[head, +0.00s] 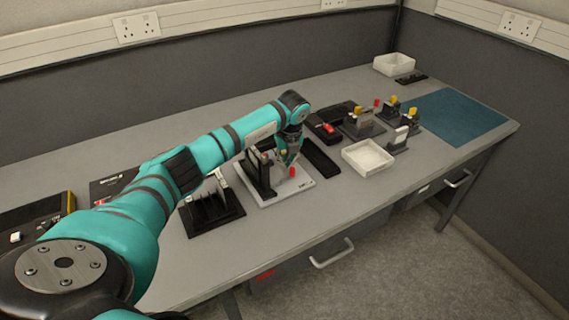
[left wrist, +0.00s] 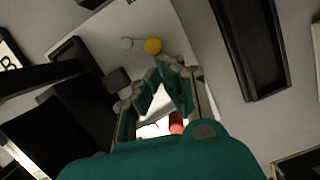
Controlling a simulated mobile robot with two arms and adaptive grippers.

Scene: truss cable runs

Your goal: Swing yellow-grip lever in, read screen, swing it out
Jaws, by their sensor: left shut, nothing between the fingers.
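In the head view my left gripper (head: 287,161) is over a white base plate (head: 303,186) with dark upright parts (head: 262,177) and a red knob (head: 292,172). The lever's arm is mostly hidden, and I cannot make out a readable screen. My right gripper is not in view.
A black slotted holder (head: 212,208) stands left of the plate, and a long black tray (head: 320,158) lies to its right. A white bin (head: 367,157) and yellow-topped fixtures (head: 393,106) are farther right. The table's front strip is clear.

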